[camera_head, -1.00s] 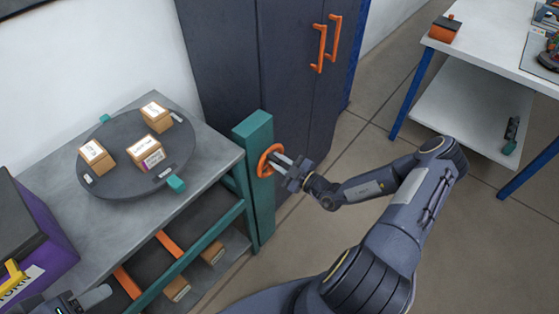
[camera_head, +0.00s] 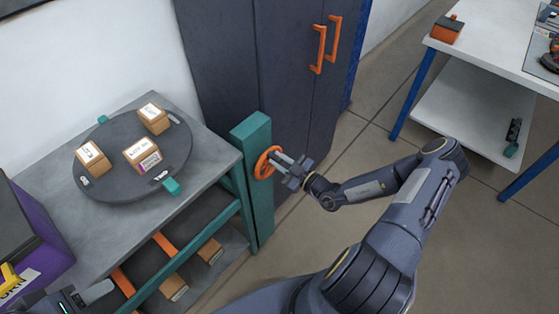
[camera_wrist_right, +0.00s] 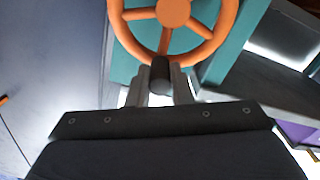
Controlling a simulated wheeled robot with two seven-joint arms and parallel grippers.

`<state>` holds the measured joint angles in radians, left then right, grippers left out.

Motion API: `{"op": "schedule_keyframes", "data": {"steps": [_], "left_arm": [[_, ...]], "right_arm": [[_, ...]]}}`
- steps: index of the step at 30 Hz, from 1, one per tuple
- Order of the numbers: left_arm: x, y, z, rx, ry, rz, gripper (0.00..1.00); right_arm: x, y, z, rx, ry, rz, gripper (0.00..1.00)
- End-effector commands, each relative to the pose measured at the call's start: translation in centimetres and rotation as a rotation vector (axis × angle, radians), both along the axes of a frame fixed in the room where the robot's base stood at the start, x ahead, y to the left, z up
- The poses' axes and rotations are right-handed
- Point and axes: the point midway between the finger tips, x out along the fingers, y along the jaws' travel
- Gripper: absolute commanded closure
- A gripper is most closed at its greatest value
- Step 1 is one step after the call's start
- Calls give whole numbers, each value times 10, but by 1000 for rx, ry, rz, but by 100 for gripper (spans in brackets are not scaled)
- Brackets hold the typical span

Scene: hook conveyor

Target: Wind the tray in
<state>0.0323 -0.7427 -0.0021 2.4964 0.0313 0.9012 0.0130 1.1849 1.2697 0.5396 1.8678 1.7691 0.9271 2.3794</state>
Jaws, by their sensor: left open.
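An orange handwheel (camera_head: 264,165) is mounted on a teal post (camera_head: 255,185) at the table's right corner. My right gripper (camera_head: 284,164) reaches it from the right. In the right wrist view, the gripper's fingers (camera_wrist_right: 160,88) flank a dark knob (camera_wrist_right: 160,73) at the wheel's lower rim and appear closed on it. A round dark tray (camera_head: 120,185) with teal tabs lies on the grey table, carrying three cardboard boxes (camera_head: 142,154). My left gripper (camera_head: 84,297) is partly visible at the bottom left, open and away from the wheel.
Below the tabletop, a dark shelf with orange strips (camera_head: 165,244) holds small boxes (camera_head: 209,251). A purple box (camera_head: 38,245) stands at the left. A dark cabinet (camera_head: 225,60) stands behind the post. A white table (camera_head: 500,45) is at the right; floor lies between.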

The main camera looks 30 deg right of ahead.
Motion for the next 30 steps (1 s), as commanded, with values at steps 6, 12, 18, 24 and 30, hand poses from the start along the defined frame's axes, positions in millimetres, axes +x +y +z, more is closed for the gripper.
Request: {"op": "schedule_keyframes", "data": {"steps": [6, 12, 18, 24, 30], "left_arm": [[0, 0, 0, 0, 0, 0, 49], [0, 0, 0, 0, 0, 0, 49], [0, 0, -5, 0, 0, 0, 49], [0, 0, -12, 0, 0, 0, 49], [0, 0, -15, 0, 0, 0, 49]], "right_arm": [[0, -1, -1, -1, 1, -2, 59], [0, 0, 0, -1, 0, 0, 59], [-15, -8, -2, -2, 3, -2, 59], [-48, -21, -3, -3, 2, -4, 59], [-69, -29, -1, -1, 1, -3, 59]]}}
